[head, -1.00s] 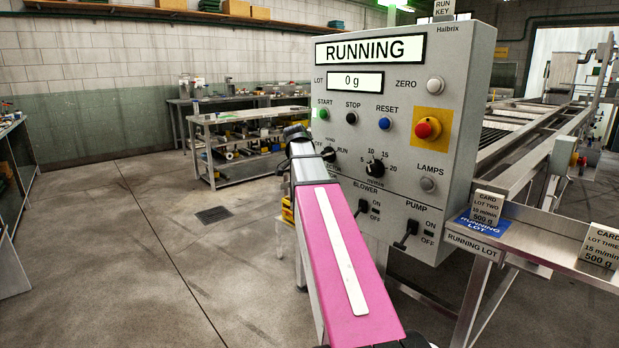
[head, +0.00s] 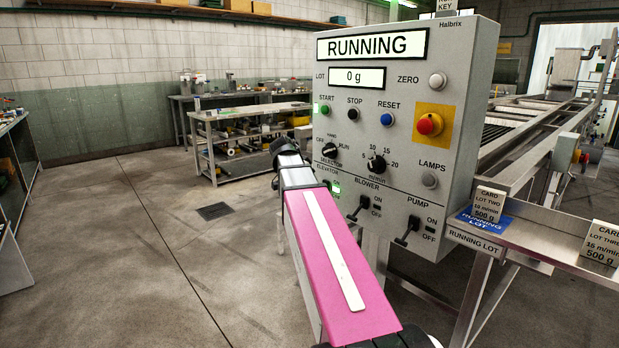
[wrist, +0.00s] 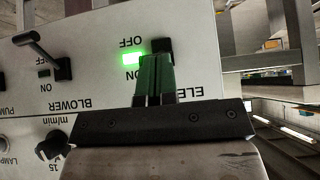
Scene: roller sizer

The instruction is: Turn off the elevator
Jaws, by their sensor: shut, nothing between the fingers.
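The grey control panel (head: 345,120) stands at the centre of the head view, with RUNNING on its display (head: 372,44). The elevator's green lamp (head: 336,188) is lit low on the panel's left; it also shows in the wrist view (wrist: 131,59). The elevator switch (wrist: 161,46) is a black part beside the lamp in the wrist view, mostly hidden by my fingers. My gripper (wrist: 155,72) is shut and empty, its dark green fingertips at the switch. I cannot tell whether they touch it. In the head view my arm hides the switch and the fingers.
The blower switch (head: 359,208) and pump switch (head: 408,231) sit to the right, with levers sticking out. The selector knob (head: 330,150) and speed knob (head: 376,164) are above. A steel shelf with cards (head: 550,236) stands at the right. Floor at the left is clear.

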